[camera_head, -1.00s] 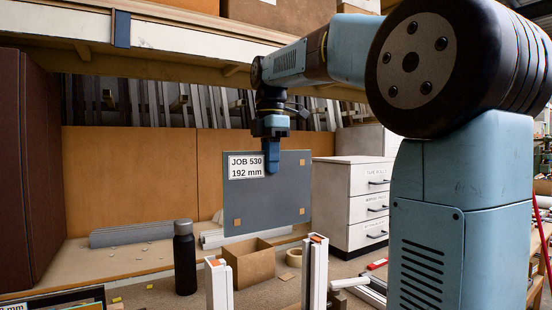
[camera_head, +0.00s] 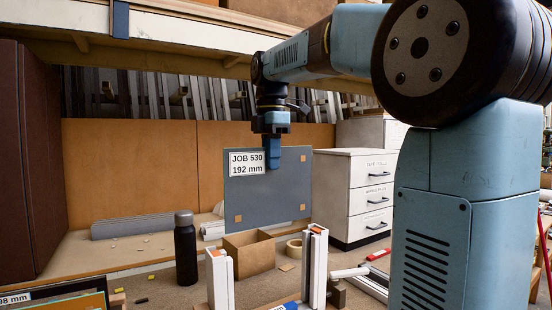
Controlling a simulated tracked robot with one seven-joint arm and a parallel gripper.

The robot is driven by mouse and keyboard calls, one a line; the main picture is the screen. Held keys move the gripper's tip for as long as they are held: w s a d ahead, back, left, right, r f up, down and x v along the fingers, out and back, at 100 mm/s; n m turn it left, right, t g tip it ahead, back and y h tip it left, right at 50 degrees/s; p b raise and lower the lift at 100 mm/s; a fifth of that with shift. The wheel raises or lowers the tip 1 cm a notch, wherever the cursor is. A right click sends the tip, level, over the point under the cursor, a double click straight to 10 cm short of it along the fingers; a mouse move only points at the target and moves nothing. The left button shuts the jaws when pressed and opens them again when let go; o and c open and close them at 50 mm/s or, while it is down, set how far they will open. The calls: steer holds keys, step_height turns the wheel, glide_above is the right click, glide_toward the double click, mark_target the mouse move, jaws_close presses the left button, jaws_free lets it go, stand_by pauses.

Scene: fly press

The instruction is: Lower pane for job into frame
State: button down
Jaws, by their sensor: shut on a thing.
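A grey-blue pane (camera_head: 265,203) hangs upright from my gripper (camera_head: 272,158). It carries a white label reading "JOB 530 192 mm" (camera_head: 246,163) and small tan pads near its corners. My gripper is shut on the pane's upper edge. The frame shows as two white uprights, a left one (camera_head: 221,281) and a right one (camera_head: 315,268), each with an orange mark on top. The pane's lower edge appears above the tops of the uprights in the picture; its depth relative to them is hard to tell. The frame's lower part is cut off by the picture's bottom edge.
A dark bottle (camera_head: 185,255) stands left of the frame. A white drawer unit (camera_head: 354,198) stands at right. Other panes (camera_head: 68,300) lie at lower left. A shelf (camera_head: 190,40) runs overhead.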

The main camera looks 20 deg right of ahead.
mark_target(272, 199)
step_height(272, 199, down, 24)
steer(key=c, duration=1.1)
jaws_free()
stand_by(2.7)
steer(key=shift+r, duration=0.1)
step_height(272, 199, up, 14)
steer(key=shift+f, duration=0.2)
stand_by(0.4)
stand_by(0.4)
steer(key=s+f+m+t, duration=0.2)
steer(key=s+f+m, duration=0.3)
steer(key=s+m, duration=0.5)
steer(key=s+d+f+m+t, duration=0.1)
steer(key=s+f+m+t, duration=0.2)
steer(key=s+m, duration=0.7)
step_height(272, 199, down, 3)
steer(key=shift+s+d+r+t, duration=0.2)
steer(key=shift+s+d+t, duration=0.1)
steer(key=shift+s, duration=0.15)
